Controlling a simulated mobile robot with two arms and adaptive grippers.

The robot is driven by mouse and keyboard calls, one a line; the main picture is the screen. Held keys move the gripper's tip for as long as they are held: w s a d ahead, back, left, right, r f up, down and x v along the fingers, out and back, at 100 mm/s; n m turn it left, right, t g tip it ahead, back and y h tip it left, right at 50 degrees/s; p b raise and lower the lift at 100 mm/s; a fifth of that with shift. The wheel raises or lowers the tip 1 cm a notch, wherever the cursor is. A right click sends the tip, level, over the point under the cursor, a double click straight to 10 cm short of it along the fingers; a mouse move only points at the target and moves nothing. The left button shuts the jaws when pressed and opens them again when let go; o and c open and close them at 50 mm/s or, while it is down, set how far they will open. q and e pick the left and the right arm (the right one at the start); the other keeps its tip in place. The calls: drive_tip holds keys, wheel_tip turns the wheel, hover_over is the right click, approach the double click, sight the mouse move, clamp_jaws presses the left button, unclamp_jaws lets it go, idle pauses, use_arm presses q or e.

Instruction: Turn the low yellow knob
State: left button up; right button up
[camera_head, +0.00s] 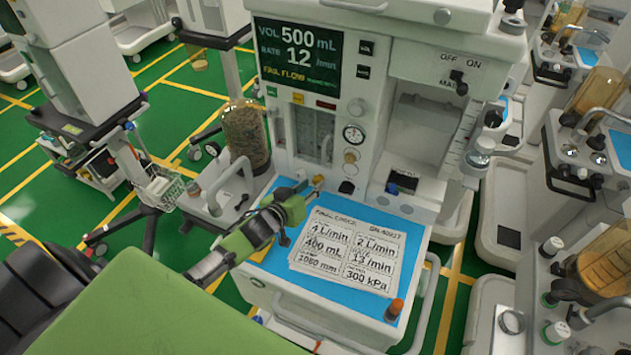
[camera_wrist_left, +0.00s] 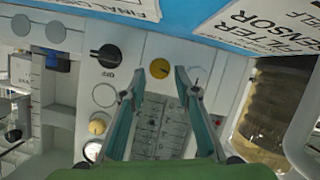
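The low yellow knob (camera_head: 318,181) is on the front panel of the white cart, just above the blue tray surface; it is small and partly crowded by my gripper in the head view. In the left wrist view, which shows the panel upside down, the yellow knob (camera_wrist_left: 160,68) appears in the gap between my fingertips. My left gripper (camera_head: 306,190) is open in front of the panel, with one finger on either side of the knob in the left wrist view (camera_wrist_left: 160,74). I cannot tell whether the fingers touch it. My right gripper is not in view.
A second yellow knob (camera_head: 350,156) sits higher, below a gauge (camera_head: 353,134). A black knob (camera_head: 346,187) is right of the low one. A brown-filled canister (camera_head: 246,135) stands left. Printed cards (camera_head: 350,250) lie on the blue tray top (camera_head: 270,262). Other carts stand right.

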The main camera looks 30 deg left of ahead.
sight(317, 182)
use_arm(q)
drive_tip(key=shift+x, duration=1)
drive_tip(key=shift+w+f, duration=0.1)
drive_tip(key=shift+w, duration=0.2)
drive_tip(key=shift+w+f, duration=0.1)
drive_tip(key=shift+w, duration=0.1)
clamp_jaws()
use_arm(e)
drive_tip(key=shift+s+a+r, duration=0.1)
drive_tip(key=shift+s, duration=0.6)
